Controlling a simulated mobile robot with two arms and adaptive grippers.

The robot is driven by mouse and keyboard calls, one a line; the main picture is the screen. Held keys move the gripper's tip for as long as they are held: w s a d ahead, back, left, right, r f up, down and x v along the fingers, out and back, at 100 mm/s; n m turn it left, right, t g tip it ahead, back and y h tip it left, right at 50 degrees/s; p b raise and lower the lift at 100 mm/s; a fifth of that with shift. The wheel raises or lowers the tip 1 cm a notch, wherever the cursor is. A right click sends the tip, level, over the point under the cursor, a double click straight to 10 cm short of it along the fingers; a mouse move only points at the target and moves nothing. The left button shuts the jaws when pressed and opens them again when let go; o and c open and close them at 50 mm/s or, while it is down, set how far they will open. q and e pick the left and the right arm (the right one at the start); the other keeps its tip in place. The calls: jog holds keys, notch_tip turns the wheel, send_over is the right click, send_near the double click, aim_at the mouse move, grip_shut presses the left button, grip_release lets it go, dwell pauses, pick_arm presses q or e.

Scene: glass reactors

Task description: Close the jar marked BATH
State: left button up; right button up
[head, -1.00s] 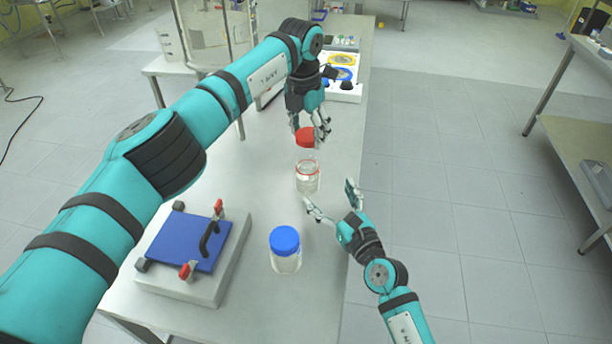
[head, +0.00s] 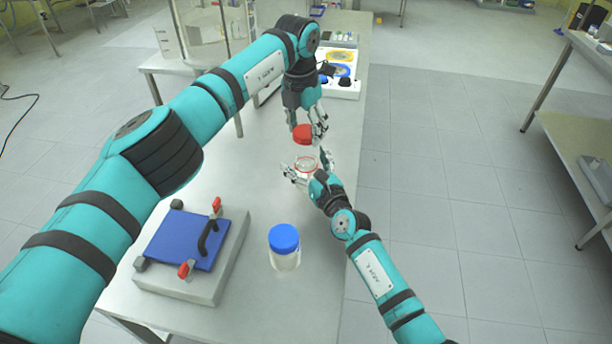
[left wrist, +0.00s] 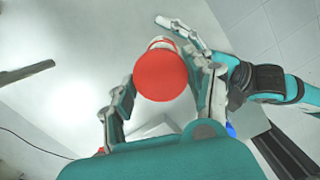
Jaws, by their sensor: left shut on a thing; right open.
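A glass jar (head: 307,164) with a red ring at its neck stands open on the bench. No BATH marking is readable on it. My left gripper (head: 308,137) is shut on a red lid (head: 302,134) and holds it just above the jar. In the left wrist view the red lid (left wrist: 161,75) sits between the fingers and hides most of the jar. My right gripper (head: 307,170) is open with its fingers on either side of the jar; I cannot tell whether they touch it.
A second jar with a blue lid (head: 285,246) stands nearer on the bench. A grey device with a blue plate (head: 184,240) is at the left. A white device with coloured rings (head: 341,75) stands at the back. Bare bench (head: 255,180) lies left of the open jar.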

jog(key=shift+w, duration=0.1)
grip_shut()
pick_arm(q)
jog(key=shift+a+f, duration=0.1)
jog(key=shift+f, duration=2.35)
